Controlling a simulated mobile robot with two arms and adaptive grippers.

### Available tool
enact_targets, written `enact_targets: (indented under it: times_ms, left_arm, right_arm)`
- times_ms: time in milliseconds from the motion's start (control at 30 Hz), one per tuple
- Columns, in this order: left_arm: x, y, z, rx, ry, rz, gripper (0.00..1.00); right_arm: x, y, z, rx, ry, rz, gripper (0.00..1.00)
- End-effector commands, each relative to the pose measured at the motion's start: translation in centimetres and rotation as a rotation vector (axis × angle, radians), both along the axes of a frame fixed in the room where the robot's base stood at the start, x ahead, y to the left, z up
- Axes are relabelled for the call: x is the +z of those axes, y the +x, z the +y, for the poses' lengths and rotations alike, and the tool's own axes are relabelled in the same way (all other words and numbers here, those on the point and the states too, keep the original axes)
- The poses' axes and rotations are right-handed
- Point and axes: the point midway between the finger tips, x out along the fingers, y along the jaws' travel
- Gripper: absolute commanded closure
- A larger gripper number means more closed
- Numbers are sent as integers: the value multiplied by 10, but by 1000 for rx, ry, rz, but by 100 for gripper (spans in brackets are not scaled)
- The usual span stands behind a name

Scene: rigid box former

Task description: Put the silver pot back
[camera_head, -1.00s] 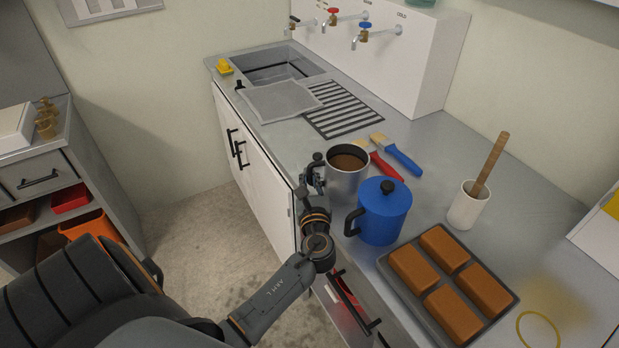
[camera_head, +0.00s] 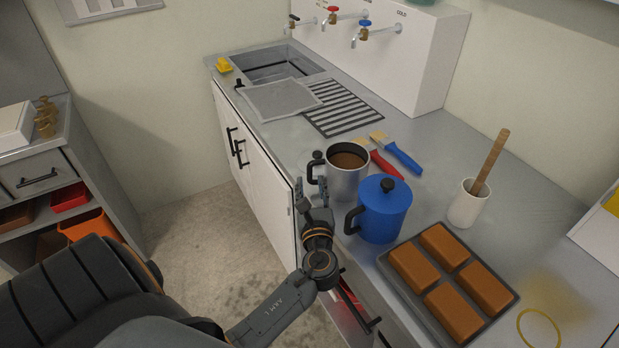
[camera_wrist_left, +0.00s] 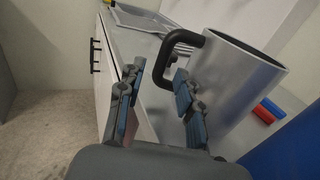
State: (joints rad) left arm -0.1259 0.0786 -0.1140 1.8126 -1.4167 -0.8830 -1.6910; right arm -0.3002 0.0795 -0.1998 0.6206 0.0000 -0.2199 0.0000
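The silver pot (camera_head: 346,176) stands upright on the counter, with brown contents and a black handle on its left side. It also shows in the left wrist view (camera_wrist_left: 236,84), with its black handle (camera_wrist_left: 178,45) beyond my fingertips. My left gripper (camera_head: 312,188) is open and empty at the counter's front edge, just in front of the pot's handle. In the left wrist view the two fingers (camera_wrist_left: 158,85) are spread apart, the right one close to the pot's wall; I cannot tell if it touches. My right gripper is in neither view.
A blue lidded pot (camera_head: 383,212) stands close beside the silver pot. Red and blue brushes (camera_head: 402,157) lie behind it. A tray of brown blocks (camera_head: 409,297) and a white cup with a stick (camera_head: 467,206) are to the right. Counter left of the pot (camera_head: 285,150) is clear.

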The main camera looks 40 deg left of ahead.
Motion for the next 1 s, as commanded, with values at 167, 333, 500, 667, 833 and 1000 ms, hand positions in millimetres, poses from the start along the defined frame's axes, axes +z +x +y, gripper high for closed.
enact_targets:
  times_ms: [167,333,500,667,833,1000]
  left_arm:
    - [-3,-30,-27,0,-3,3,64]
    - [-2,-49,-45,1,-2,2,64]
    - [0,-57,-52,1,0,0,64]
    - [0,-58,-53,1,0,0,64]
    - [0,-57,-53,1,0,0,64]
    - [0,-57,-53,1,0,0,64]
  right_arm:
    - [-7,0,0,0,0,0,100]
    - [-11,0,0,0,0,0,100]
    - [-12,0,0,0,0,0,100]
    - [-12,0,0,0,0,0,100]
    - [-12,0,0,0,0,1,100]
    - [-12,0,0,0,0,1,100]
